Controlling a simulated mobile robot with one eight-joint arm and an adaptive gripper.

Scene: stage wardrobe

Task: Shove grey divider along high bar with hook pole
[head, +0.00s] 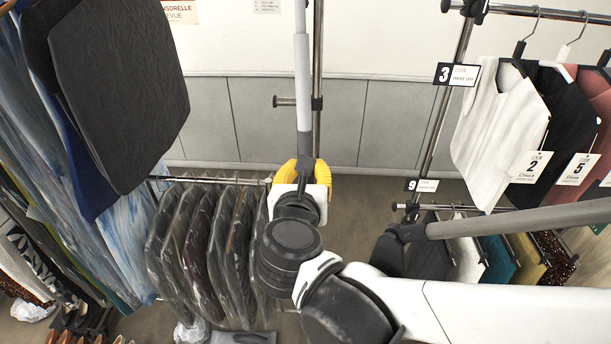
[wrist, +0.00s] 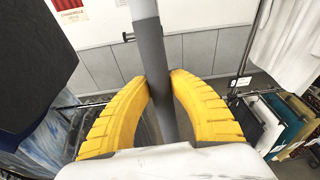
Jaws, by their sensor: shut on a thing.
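My gripper (head: 302,172) has its yellow fingers closed around the hook pole (head: 303,85). In the wrist view the fingertips (wrist: 159,76) press on both sides of the pole's dark grey grip (wrist: 155,55). The pole stands nearly upright in the head view, and its light grey shaft runs out of the top of the picture. Its hook end is out of view in both frames. I cannot make out a grey divider in either view. A rail at the upper right (head: 540,13) carries hangers; I cannot tell whether it is the high bar.
A chrome post (head: 318,75) stands just right of the pole. Dark garments (head: 120,85) hang close at the upper left. Bagged garments (head: 205,240) hang on a lower rail. A white top (head: 500,125) and number signs (head: 457,74) are at the right.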

